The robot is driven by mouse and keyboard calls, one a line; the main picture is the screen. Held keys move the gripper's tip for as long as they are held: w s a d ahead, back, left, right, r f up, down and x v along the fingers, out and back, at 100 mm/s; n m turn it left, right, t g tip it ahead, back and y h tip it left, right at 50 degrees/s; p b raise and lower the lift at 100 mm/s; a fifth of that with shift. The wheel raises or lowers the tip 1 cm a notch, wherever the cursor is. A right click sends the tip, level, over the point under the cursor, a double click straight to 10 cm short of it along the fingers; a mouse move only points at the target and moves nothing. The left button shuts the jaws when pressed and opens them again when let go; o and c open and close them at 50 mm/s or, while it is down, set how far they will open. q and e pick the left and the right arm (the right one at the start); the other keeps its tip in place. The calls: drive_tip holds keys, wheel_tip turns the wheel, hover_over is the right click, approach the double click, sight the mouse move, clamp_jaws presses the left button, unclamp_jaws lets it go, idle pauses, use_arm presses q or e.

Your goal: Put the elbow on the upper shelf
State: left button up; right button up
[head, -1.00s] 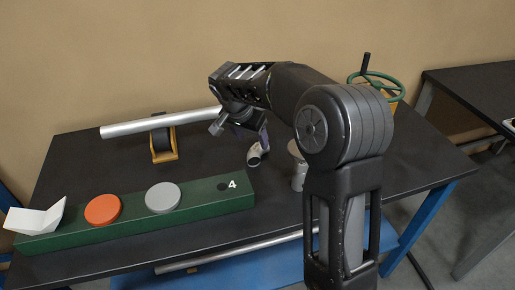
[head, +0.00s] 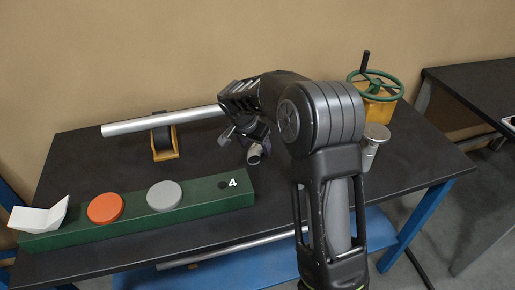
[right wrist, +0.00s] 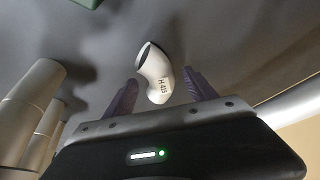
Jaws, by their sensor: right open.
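The elbow is a short, pale grey bent pipe (right wrist: 154,72) marked "H 415" in the right wrist view. In the head view the elbow (head: 254,155) shows on the dark table, just below my right gripper (head: 246,139), which partly hides it. In the right wrist view my right gripper (right wrist: 160,80) is open, with its purple fingers apart on either side of the elbow's near end. I cannot tell whether they touch it. I see no shelf above the tabletop; a blue shelf (head: 225,268) lies below it. My left gripper is not in view.
A green board (head: 135,222) holds a white angled piece, an orange disc and a grey disc. A long pipe (head: 120,129) rests on a yellow-based support (head: 164,143). A flanged metal part (head: 374,145) and a green handwheel (head: 376,85) stand at right.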

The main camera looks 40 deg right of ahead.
drive_tip(key=shift+x, duration=0.8)
clamp_jaws()
idle(0.5)
